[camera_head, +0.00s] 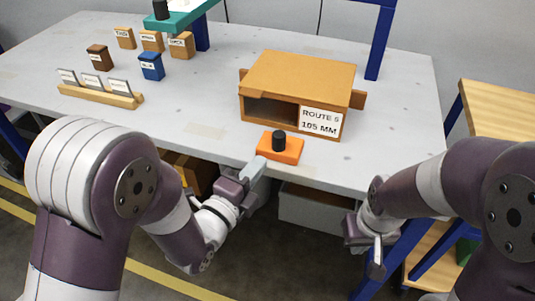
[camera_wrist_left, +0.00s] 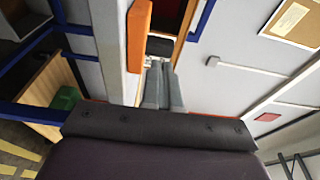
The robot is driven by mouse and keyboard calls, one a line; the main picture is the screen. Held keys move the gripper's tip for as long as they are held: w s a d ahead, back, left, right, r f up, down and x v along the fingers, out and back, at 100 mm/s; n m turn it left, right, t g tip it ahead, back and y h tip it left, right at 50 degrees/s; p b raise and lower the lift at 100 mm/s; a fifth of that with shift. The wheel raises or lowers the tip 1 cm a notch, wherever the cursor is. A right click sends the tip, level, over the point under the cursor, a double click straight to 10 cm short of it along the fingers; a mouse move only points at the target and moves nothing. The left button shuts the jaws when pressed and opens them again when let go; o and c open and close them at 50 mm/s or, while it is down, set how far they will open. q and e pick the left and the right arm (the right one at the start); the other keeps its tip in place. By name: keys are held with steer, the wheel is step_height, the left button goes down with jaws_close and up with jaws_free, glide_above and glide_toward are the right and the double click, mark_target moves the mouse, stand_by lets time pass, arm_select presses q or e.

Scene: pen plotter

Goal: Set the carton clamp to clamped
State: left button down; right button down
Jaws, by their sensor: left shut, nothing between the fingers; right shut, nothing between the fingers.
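An orange block with a black knob (camera_head: 279,141), seemingly the carton clamp, sits at the table's front edge before the carton. My left gripper (camera_head: 256,166) is shut and empty, just left of the orange block. In the left wrist view its fingers (camera_wrist_left: 162,85) point toward the black knob (camera_wrist_left: 160,46), with the orange block (camera_wrist_left: 138,38) beside it. I cannot tell whether they touch. My right gripper (camera_head: 377,260) is shut and empty, low in front of the table.
A wooden rack with cards (camera_head: 100,95) and several small labelled blocks (camera_head: 151,66) stand at the table's left. A teal part with a black knob (camera_head: 180,20) is at the back. Blue posts rise behind. A wooden shelf (camera_head: 500,120) stands at right.

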mark_target(272, 143)
arm_select(q)
steer(key=x, duration=0.5)
steer(key=x, duration=0.2)
steer(key=b+x, duration=0.1)
steer(key=shift+w+a+f, duration=0.1)
steer(key=shift+w+a, duration=0.05)
steer(key=shift+w, duration=0.6)
steer(key=shift+r, duration=0.2)
